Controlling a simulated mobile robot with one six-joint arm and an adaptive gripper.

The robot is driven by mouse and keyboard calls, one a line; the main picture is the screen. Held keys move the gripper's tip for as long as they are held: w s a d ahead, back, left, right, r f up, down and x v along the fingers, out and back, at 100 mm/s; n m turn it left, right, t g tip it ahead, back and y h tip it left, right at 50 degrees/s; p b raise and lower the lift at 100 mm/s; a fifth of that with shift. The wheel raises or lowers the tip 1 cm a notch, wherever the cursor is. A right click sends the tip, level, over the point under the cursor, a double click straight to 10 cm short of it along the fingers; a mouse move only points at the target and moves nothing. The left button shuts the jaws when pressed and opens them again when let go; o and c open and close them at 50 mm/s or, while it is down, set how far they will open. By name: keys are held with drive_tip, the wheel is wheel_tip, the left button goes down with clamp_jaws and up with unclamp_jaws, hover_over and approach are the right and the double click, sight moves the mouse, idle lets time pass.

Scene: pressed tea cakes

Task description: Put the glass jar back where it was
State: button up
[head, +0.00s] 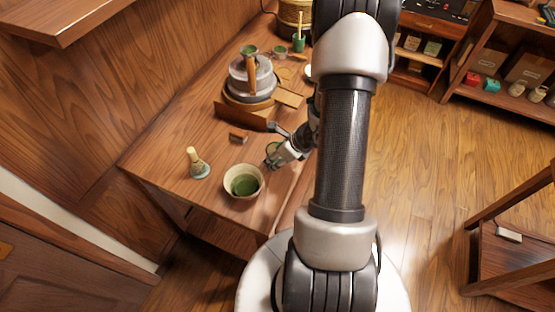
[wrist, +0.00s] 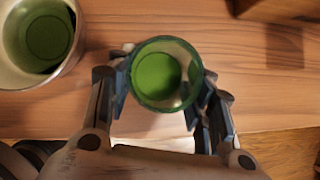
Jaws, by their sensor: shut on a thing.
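The glass jar (wrist: 187,51) is a clear, green-tinted round vessel, seen from above in the wrist view with green showing at its bottom. My gripper (wrist: 163,92) is shut on it, one finger on each side of its wall. In the head view my gripper (head: 283,153) is over the table near its right edge, and the jar (head: 271,150) shows only as a small greenish shape beside the fingers. I cannot tell whether the jar's base touches the wood.
A bowl with green contents (head: 243,182) stands close to the jar's left. A whisk on a holder (head: 198,165) is farther left. A small brown block (head: 238,137) and a stone mill on a wooden base (head: 250,85) are behind. The table's (head: 160,150) left part is clear.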

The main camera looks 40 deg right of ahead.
drive_tip(key=shift+f, duration=0.25)
drive_tip(key=shift+f, duration=0.15)
drive_tip(key=o, duration=1.2)
drive_tip(key=p+v, duration=0.5)
drive_tip(key=v, duration=0.7)
